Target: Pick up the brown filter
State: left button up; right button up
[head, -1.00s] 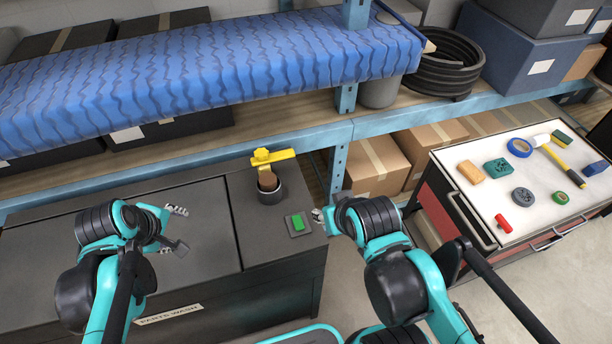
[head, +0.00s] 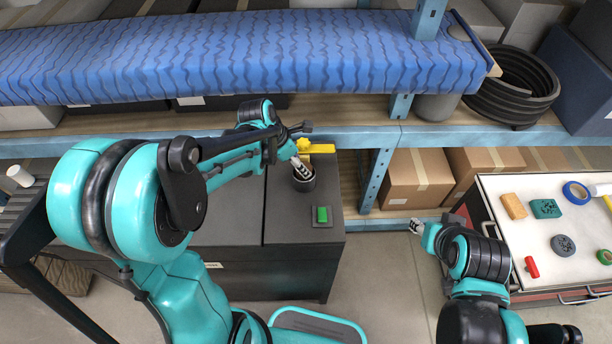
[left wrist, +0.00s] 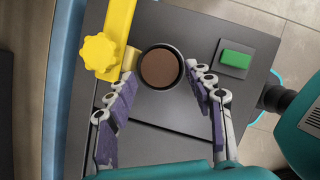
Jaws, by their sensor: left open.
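The brown filter (left wrist: 160,68) shows in the left wrist view as a round brown top inside a dark round cup (left wrist: 148,85) on the dark cabinet top. My left gripper (left wrist: 163,76) is open, its two fingers on either side of the cup, with nothing held between them. In the head view my left gripper (head: 301,168) reaches down at the cup (head: 305,184) and hides the filter. Whether the fingers touch the cup or filter I cannot tell. My right gripper (head: 417,227) is over the floor at the right, too small to read.
A yellow arm with a knob (left wrist: 100,52) stands close beside the cup, near one finger. A green button (left wrist: 236,60) is on the other side. The blue shelf beam (head: 350,138) runs behind. A white-topped cart (head: 540,240) with small items stands right.

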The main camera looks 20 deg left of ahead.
pick_arm(q)
jog(key=x, duration=0.2)
jog(key=shift+w+f, duration=0.1)
jog(key=shift+f, duration=0.2)
jog(key=shift+r, duration=0.1)
grip_shut()
